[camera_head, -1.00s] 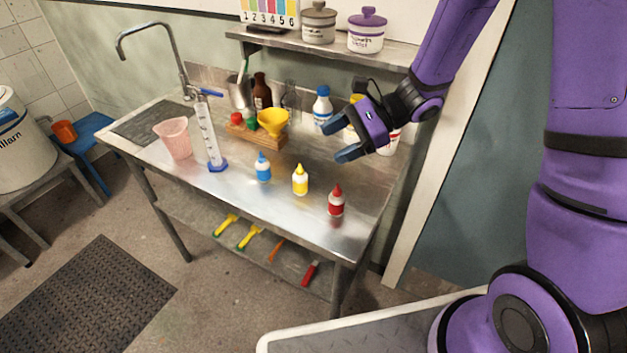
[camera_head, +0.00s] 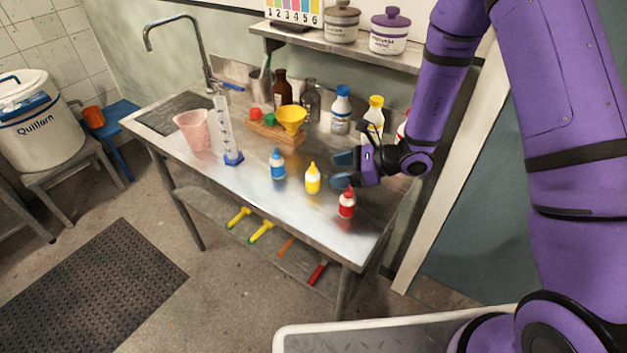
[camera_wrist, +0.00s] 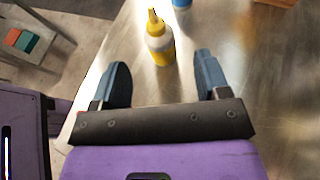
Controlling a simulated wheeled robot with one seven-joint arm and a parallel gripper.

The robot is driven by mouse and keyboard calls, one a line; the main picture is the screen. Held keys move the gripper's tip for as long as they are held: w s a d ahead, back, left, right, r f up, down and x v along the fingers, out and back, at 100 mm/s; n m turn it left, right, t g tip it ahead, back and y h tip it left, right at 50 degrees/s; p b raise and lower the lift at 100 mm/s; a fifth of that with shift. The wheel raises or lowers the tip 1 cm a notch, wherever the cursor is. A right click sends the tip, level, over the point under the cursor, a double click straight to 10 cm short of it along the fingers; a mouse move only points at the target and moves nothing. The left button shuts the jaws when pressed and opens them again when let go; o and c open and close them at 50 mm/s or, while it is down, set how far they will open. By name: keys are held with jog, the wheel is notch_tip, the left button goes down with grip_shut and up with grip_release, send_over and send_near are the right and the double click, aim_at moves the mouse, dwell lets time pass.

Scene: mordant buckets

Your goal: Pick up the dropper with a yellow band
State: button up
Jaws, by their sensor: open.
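The dropper with a yellow band (camera_head: 313,178) stands upright on the steel table, between the blue-banded dropper (camera_head: 277,164) and the red-banded dropper (camera_head: 347,203). In the wrist view the yellow dropper (camera_wrist: 160,40) stands just beyond the fingertips, roughly midway between them. My gripper (camera_head: 342,170) is open and empty, to the right of the yellow dropper in the head view and behind the red one. Its two blue fingers also show in the wrist view (camera_wrist: 162,72). Part of the blue dropper (camera_wrist: 182,4) shows at the wrist view's top edge.
A measuring cylinder (camera_head: 224,135) and pink beaker (camera_head: 193,130) stand at the left of the table. A wooden rack (camera_head: 277,133) with a yellow funnel (camera_head: 291,118) is behind. Bottles (camera_head: 341,110) line the back, under a shelf (camera_head: 375,55).

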aim_at(317, 172)
jog(key=shift+r+x, duration=0.15)
jog(key=shift+x, duration=1.25)
jog(key=shift+r+x, duration=0.1)
jog(key=shift+x, duration=1.3)
jog(key=shift+a, duration=0.1)
jog(key=c, duration=1.1)
jog(key=shift+r, duration=0.1)
